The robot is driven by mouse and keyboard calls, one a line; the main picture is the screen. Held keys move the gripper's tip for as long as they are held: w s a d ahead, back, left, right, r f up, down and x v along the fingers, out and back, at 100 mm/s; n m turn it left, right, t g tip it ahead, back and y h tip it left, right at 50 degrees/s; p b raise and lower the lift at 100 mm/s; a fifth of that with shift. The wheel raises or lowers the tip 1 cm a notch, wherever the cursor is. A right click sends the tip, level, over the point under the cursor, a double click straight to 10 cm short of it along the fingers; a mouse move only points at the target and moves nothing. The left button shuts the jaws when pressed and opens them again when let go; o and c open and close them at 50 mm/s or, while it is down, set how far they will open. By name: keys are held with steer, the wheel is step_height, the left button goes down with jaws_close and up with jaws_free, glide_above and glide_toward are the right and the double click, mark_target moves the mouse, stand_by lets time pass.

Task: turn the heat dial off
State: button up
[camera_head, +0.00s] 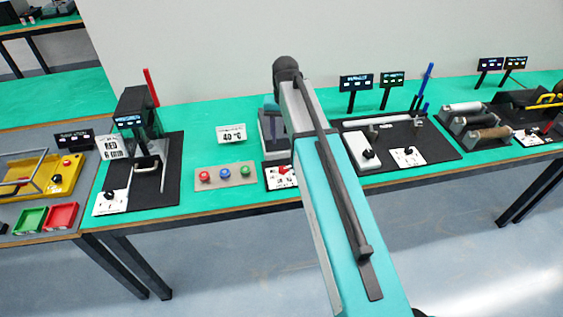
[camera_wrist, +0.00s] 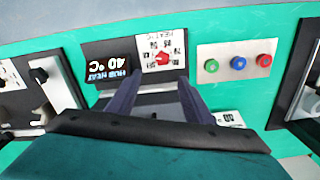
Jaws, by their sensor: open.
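The heat dial is a red knob (camera_wrist: 163,58) on a white scale plate (camera_wrist: 150,46), upside down in the wrist view. In the head view the red dial (camera_head: 283,170) sits at the front of the mug heater, partly behind my arm. Beside the plate, a dark display (camera_wrist: 115,72) reads "MUG HEAT 40 °C". My gripper (camera_wrist: 159,80) is open and empty. Its two fingers point toward the dial, one to each side in the picture, and I see no contact. The exact dial setting is too small to read.
A panel with red, blue and green buttons (camera_head: 226,175) lies just left of the dial. A "40 °C" card (camera_head: 231,134) stands behind it. A black machine (camera_head: 138,120) is further left, and a station with a black knob (camera_head: 369,154) is to the right.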

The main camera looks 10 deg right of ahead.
mark_target(283, 168)
steer(key=shift+a+f, duration=0.15)
steer(key=shift+a, duration=0.05)
steer(key=shift+a+f+b, duration=0.1)
steer(key=shift+f+b, duration=4.35)
steer(key=shift+f, duration=2.35)
